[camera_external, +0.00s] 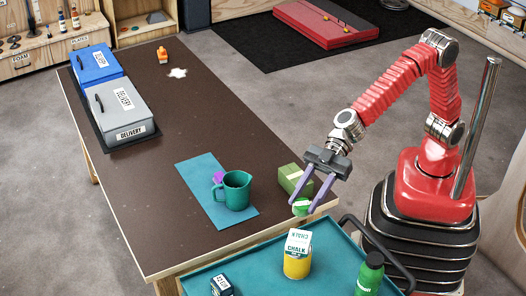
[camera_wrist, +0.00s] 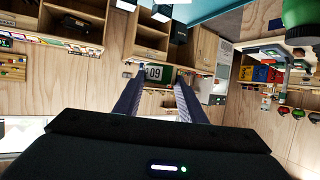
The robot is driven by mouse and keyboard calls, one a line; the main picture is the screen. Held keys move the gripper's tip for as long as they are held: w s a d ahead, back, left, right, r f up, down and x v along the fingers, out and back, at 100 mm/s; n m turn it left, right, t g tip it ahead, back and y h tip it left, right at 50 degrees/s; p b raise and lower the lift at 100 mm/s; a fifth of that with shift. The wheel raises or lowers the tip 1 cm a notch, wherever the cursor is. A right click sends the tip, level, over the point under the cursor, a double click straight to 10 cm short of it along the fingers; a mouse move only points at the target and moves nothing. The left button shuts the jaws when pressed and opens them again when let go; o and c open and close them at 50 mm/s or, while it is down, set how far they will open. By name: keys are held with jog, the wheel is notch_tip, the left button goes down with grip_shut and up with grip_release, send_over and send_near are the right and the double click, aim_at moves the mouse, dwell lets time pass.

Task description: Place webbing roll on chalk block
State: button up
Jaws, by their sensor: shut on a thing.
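A small green and white roll, which looks like the webbing roll (camera_external: 301,208), is between the fingertips of my gripper (camera_external: 302,206). A white block marked CHALK (camera_external: 298,241) sits on a yellow can-like thing (camera_external: 297,266) on the teal tray top. My gripper is above and behind the chalk block in the external view, apart from it. The roll's far side is hidden.
A green box (camera_external: 293,178) is just behind my gripper on the dark table (camera_external: 150,210). A teal mug (camera_external: 237,191) stands on a teal mat (camera_external: 200,172), with a purple thing (camera_external: 218,178) behind. A green bottle (camera_external: 369,274) and dark box (camera_external: 222,286) flank the chalk on the tray top (camera_external: 325,240).

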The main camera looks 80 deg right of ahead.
jog(key=shift+d+f, duration=0.2)
jog(key=shift+f, duration=0.4)
jog(key=shift+w+m+t, duration=0.1)
jog(key=shift+m+t, duration=0.2)
send_over(303, 234)
jog(key=shift+f, duration=3.1)
jog(key=shift+d+f, duration=0.1)
jog(key=shift+f, duration=1.75)
jog(key=shift+f, duration=0.1)
jog(key=o, duration=1.1)
jog(key=shift+c, duration=0.2)
